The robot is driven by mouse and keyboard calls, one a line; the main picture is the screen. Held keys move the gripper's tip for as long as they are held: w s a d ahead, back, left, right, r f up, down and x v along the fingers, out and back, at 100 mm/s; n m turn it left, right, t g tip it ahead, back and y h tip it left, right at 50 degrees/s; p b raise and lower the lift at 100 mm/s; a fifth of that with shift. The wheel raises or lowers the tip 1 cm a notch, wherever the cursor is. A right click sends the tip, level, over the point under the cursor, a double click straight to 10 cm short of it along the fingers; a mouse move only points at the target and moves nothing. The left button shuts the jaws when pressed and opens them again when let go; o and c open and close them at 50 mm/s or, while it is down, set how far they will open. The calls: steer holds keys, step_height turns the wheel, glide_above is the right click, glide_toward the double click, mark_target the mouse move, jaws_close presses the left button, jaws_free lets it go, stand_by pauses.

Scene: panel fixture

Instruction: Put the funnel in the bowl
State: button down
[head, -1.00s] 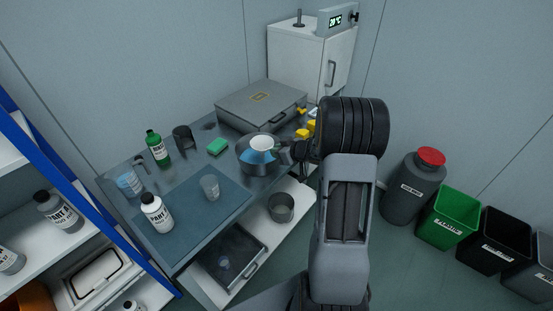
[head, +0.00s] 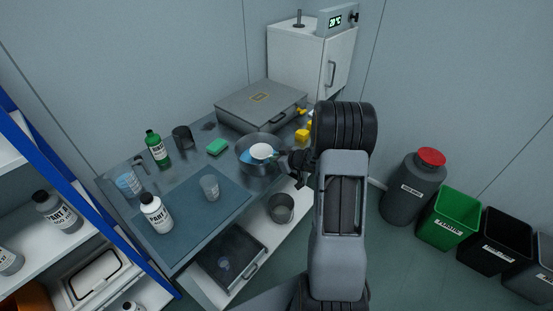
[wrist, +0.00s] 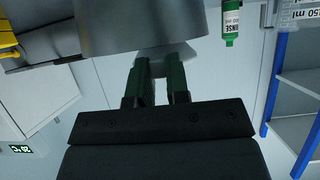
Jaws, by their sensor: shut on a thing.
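The funnel (head: 261,151) shows in the head view as a pale round mouth inside the outline of the metal bowl (head: 244,163). My gripper (head: 284,160) is at the bowl's right side, partly hidden behind my wrist. In the wrist view the two dark green fingers (wrist: 160,72) are shut on the funnel, a pale grey piece (wrist: 168,54) at their tips. The grey bowl wall (wrist: 140,28) fills the top of that view beyond it. Whether the funnel touches the bowl's bottom I cannot tell.
Yellow pieces (head: 303,134) lie to the right. A clear beaker (head: 210,187) and a white bottle (head: 156,213) stand on the mat at the front.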

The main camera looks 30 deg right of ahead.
steer(key=shift+f, duration=0.3)
steer(key=c, duration=1.1)
jaws_free()
steer(key=shift+r, duration=0.1)
